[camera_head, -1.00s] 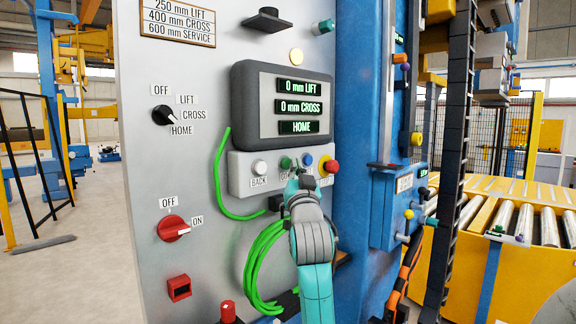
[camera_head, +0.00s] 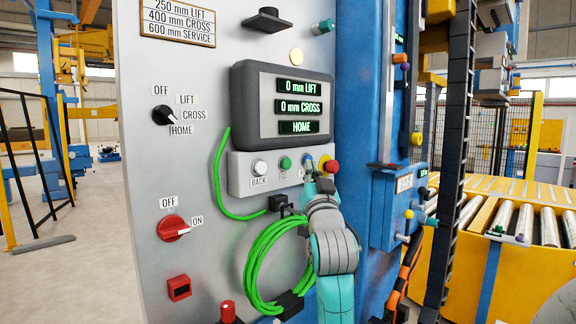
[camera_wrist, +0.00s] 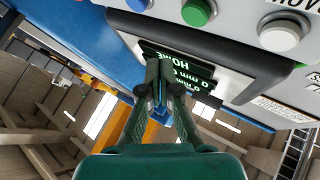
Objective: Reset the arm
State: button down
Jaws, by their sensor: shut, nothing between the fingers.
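My gripper (camera_head: 308,170) is shut and empty in front of the button box (camera_head: 240,174), just below the blue button (camera_head: 308,160); whether it touches anything I cannot tell. In the wrist view its fingertips (camera_wrist: 164,66) are together, with the display (camera_wrist: 190,72) upside down behind them. My teal and grey arm reaches up from below in the head view. The display reads 0 mm LIFT, 0 mm CROSS and HOME. The selector knob (camera_head: 163,114) has a white mark toward HOME. The red switch (camera_head: 173,228) has its mark toward ON.
The box also carries a white BACK button (camera_head: 259,167), a green button (camera_head: 285,163) and a red knob (camera_head: 333,166). A coiled green cable (camera_head: 262,262) hangs beside my arm. A blue control box (camera_head: 398,207) stands right. A roller conveyor (camera_head: 515,218) lies farther right.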

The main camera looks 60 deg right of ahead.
jog(key=shift+s, duration=0.35)
jog(key=shift+a, duration=0.1)
dwell(0.3)
jog(key=w+a+f+n+t+y, duration=0.1)
jog(key=w+a+f+y, duration=0.1)
jog(key=a+f, duration=0.35)
jog(key=w+a+f+n+y, duration=0.2)
jog(key=f, duration=0.7)
jog(key=w+a+f+n+t+y, duration=0.15)
jog(key=a+f, duration=0.25)
jog(key=f, duration=0.4)
jog(key=s+a+f+n+y, duration=0.1)
jog(key=s+a+f+y, duration=0.1)
jog(key=a+f, duration=0.55)
jog(key=s+a+f+n+y, duration=0.25)
jog(key=a+f, duration=0.35)
jog(key=f, duration=0.3)
jog(key=s+a+f+n+g+y, duration=0.1)
jog(key=s+a+f+n+y, duration=0.15)
jog(key=s+a+f, duration=0.5)
jog(key=s+a+f+n+y, duration=0.1)
jog(key=s+a+f+y, duration=0.35)
jog(key=s+a, duration=0.65)
jog(key=s+n+g+y, duration=0.1)
jog(key=s, duration=1)
jog(key=shift+f, duration=0.25)
jog(key=shift+a+g, duration=0.1)
jog(key=shift+g, duration=0.15)
